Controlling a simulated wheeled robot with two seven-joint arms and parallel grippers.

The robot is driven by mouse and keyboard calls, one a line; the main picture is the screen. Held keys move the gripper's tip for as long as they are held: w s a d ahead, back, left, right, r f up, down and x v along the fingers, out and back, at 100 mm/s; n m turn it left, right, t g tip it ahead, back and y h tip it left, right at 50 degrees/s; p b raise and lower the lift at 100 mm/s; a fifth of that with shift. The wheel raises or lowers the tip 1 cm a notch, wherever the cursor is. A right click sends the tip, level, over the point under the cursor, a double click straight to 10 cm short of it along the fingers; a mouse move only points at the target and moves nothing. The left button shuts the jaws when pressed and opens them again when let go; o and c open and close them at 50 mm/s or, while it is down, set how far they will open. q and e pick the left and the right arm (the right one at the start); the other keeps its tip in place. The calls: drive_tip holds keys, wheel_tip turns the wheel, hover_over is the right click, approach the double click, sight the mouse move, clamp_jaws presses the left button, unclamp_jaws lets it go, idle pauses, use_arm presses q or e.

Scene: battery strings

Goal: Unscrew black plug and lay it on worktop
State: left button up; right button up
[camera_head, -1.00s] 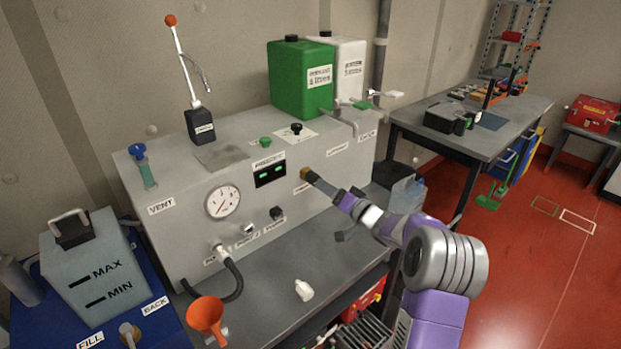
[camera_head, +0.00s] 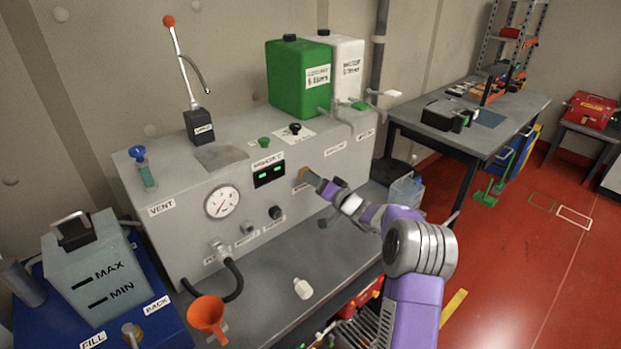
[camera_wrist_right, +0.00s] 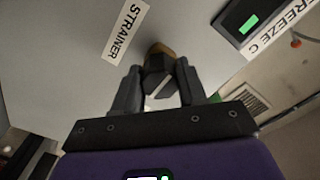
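The black plug (camera_wrist_right: 158,66) sits at a brass-coloured fitting (camera_wrist_right: 160,48) on the grey panel beside the STRAINER label (camera_wrist_right: 128,30). My right gripper (camera_wrist_right: 158,80) reaches the panel with one finger on each side of the plug and looks shut on it. In the head view the right gripper (camera_head: 314,180) is at the brass fitting (camera_head: 303,173), and its fingers hide the plug. The worktop (camera_head: 265,315) is the grey surface in front of the panel. My left gripper is not in view.
A small white bottle (camera_head: 302,288) stands on the worktop. An orange funnel (camera_head: 207,315) and a black hose (camera_head: 237,280) are at its left. A gauge (camera_head: 222,202) and knobs project from the panel. The worktop's middle is mostly clear.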

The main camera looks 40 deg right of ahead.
clamp_jaws()
drive_tip(key=shift+n+b, duration=1)
drive_tip(key=shift+n, duration=0.3)
drive_tip(key=shift+n+b, duration=1)
drive_tip(key=shift+n, duration=0.6)
drive_tip(key=shift+n+b, duration=1.45)
drive_tip(key=shift+n, duration=0.55)
drive_tip(key=shift+s+n+b, duration=0.1)
drive_tip(key=shift+n+b, duration=0.4)
drive_tip(key=shift+n, duration=0.3)
